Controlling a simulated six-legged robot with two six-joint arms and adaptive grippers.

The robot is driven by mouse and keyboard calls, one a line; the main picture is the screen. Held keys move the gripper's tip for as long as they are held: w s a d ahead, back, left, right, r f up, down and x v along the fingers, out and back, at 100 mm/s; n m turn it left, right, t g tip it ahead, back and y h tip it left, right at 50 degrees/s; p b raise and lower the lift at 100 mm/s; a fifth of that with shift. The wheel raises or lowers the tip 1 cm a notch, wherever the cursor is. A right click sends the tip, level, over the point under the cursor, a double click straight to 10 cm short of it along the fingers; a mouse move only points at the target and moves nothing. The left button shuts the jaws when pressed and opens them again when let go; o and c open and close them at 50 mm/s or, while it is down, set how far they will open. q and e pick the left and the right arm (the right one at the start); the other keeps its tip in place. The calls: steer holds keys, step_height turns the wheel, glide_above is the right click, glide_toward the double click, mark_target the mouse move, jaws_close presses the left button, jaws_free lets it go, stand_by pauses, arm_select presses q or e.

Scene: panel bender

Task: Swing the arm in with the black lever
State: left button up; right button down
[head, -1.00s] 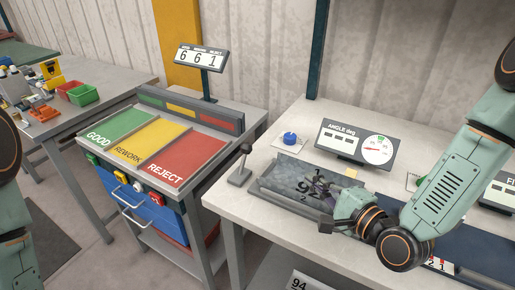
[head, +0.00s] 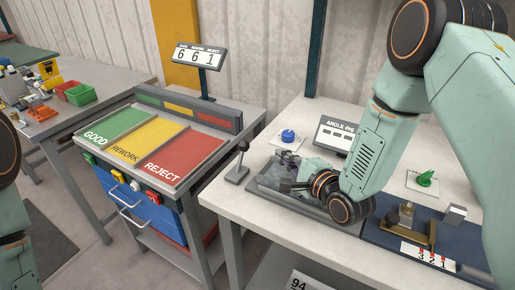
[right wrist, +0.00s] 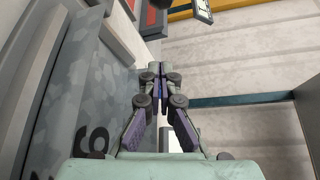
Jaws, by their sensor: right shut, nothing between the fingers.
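The black lever (head: 240,164) stands upright on a small grey base near the left edge of the bench, its dark round knob on top. My right gripper (head: 283,182) is to the right of the lever, apart from it, low over the dark mottled plate with numbers (head: 262,187). In the right wrist view its fingers (right wrist: 159,75) are closed together with nothing between them. My left gripper is out of view; only part of my left arm shows at the left edge.
A blue knob (head: 288,136) and the angle display (head: 337,137) stand behind my right gripper. A green knob (head: 425,179) and a brass piece (head: 408,228) on a dark blue surface lie to the right. The sorting table (head: 188,161) stands left, across a gap.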

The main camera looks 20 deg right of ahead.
mark_target(241, 156)
steer(key=x, duration=0.8)
steer(key=shift+a, duration=0.5)
steer(key=shift+s+a+r+p, duration=0.15)
steer(key=shift+s+a+r, duration=0.2)
steer(key=shift+a, duration=0.25)
steer(key=shift+s+a+r+p, duration=0.15)
steer(key=shift+s+a+r, duration=0.15)
steer(key=shift+a, duration=0.3)
steer(key=shift+s+a, duration=0.15)
steer(key=shift+s, duration=0.15)
steer(key=shift+w+f, duration=0.1)
steer(key=shift+w, duration=0.1)
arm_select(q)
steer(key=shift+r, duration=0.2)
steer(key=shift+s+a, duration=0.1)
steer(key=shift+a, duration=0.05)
arm_select(e)
steer(key=shift+s, duration=0.1)
